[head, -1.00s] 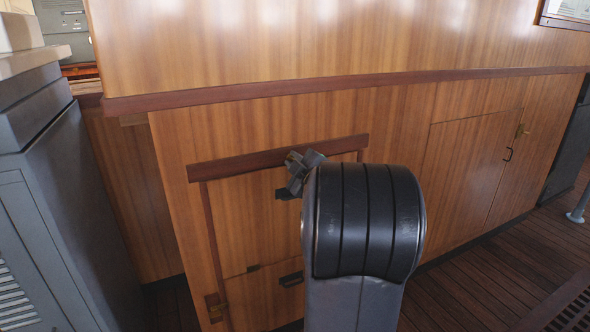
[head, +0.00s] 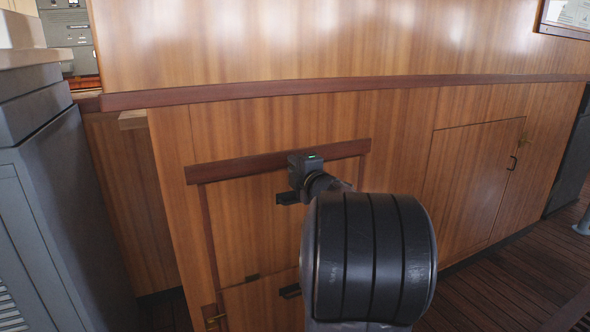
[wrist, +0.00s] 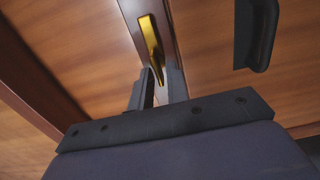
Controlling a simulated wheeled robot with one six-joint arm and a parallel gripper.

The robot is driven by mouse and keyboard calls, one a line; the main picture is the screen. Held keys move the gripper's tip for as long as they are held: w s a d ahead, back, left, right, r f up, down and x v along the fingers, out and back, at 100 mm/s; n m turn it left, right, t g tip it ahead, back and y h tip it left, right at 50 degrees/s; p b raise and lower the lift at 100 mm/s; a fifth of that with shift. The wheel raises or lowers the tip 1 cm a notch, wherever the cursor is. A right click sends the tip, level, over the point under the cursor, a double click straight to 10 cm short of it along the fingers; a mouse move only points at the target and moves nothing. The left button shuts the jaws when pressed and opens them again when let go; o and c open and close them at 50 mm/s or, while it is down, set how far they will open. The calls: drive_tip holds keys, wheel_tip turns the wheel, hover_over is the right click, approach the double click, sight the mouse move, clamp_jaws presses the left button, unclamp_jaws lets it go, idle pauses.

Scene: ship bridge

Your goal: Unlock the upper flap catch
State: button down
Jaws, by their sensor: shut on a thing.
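The brass upper flap catch (wrist: 151,42) shows in the wrist view, upright on a dark strip of wood trim. My gripper (wrist: 159,78) has its two dark fingers close together at the catch's lower end, shut on it. The catch's lower tip lies between the fingers. In the head view my wrist and arm hide the catch and my fingertips. The upper flap (head: 240,235) is a wooden panel lying flush in its frame. Its black handle (head: 288,198) partly shows beside my wrist, and also in the wrist view (wrist: 258,36).
A grey cabinet (head: 75,220) stands close at left. A cupboard door (head: 470,180) is at right, above open plank floor (head: 490,275).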

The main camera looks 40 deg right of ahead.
drive_tip(key=shift+f, duration=0.15)
drive_tip(key=c, duration=1.6)
unclamp_jaws()
drive_tip(key=shift+s, duration=0.15)
drive_tip(key=p+v, duration=0.2)
drive_tip(key=v, duration=0.8)
drive_tip(key=shift+s, duration=0.3)
